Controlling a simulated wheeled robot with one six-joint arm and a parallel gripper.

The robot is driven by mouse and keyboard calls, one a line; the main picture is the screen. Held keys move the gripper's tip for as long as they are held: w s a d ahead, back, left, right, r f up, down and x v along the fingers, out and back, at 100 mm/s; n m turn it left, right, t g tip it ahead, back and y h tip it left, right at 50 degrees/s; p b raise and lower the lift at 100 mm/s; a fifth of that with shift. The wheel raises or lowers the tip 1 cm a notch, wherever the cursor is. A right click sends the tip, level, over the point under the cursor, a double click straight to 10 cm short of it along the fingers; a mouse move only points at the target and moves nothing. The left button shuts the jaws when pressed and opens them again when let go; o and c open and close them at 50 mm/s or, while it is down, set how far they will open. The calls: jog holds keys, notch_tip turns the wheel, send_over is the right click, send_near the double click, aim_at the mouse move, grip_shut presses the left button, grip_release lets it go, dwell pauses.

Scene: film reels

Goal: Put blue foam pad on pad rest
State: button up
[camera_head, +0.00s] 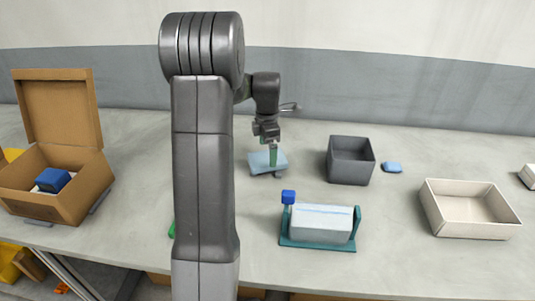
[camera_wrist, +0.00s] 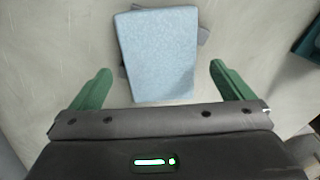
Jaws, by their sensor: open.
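A light blue foam pad (camera_head: 259,163) lies on the table below my gripper. In the wrist view the flat, rectangular pad (camera_wrist: 158,55) rests on a dark grey piece (camera_wrist: 203,36), probably the pad rest, which mostly hides beneath it and is turned slightly against it. My gripper (camera_head: 270,155) is above the pad, pointing down. In the wrist view its green fingers (camera_wrist: 158,82) are wide apart, one on each side of the pad's near end, with clear gaps and nothing between them held.
A teal stand (camera_head: 284,242) holding a pale block stands in front. To the right are a dark grey bin (camera_head: 351,174), a small blue object (camera_head: 392,167) and a cream tray (camera_head: 469,230). An open cardboard box (camera_head: 84,201) holding a blue block is at left.

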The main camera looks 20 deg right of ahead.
aim_at(267, 158)
notch_tip(267, 158, up, 10)
jog(key=shift+f, duration=0.25)
